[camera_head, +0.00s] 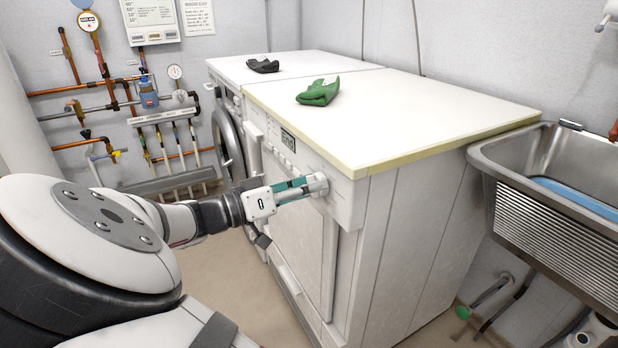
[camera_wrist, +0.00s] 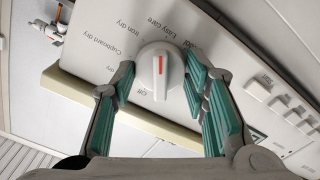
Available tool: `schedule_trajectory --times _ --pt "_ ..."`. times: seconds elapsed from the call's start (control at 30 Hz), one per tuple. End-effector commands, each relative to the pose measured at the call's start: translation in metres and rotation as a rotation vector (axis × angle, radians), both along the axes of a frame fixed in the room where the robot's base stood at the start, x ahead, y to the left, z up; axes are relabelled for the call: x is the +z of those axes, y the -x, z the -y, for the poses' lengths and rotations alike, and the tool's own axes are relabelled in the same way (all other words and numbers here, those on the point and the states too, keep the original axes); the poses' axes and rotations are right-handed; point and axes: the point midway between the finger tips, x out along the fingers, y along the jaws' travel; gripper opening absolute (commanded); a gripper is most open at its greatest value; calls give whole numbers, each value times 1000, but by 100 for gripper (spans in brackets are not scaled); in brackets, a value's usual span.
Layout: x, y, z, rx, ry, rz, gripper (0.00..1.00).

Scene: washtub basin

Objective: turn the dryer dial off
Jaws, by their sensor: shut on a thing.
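The dryer dial (camera_wrist: 160,88) is a round white knob with a raised grip and a red mark, upright in the wrist view. Printed labels around it include Cupboard dry, Iron dry, Easy care and, at its lower left, Off. In the head view the dial (camera_head: 319,184) sits at the near end of the front panel of the dryer (camera_head: 400,215). My gripper (camera_head: 304,187) reaches it from the left, with teal-padded fingers on either side. In the wrist view my gripper (camera_wrist: 160,75) is shut on the dial. The fingertips partly hide the dial's sides.
A green cloth (camera_head: 318,92) lies on the dryer's top and a dark cloth (camera_head: 263,65) on the machine beyond. A row of white buttons (camera_wrist: 281,107) is beside the dial. A steel basin (camera_head: 560,215) stands at the right. Pipes (camera_head: 110,95) line the back wall.

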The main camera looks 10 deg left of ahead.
Motion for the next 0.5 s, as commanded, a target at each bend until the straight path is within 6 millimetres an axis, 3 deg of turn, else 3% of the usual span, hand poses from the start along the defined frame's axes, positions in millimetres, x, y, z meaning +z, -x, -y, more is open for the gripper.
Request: schedule_trajectory --times 0.5 --pt "3 0 -1 3 270 -404 13"
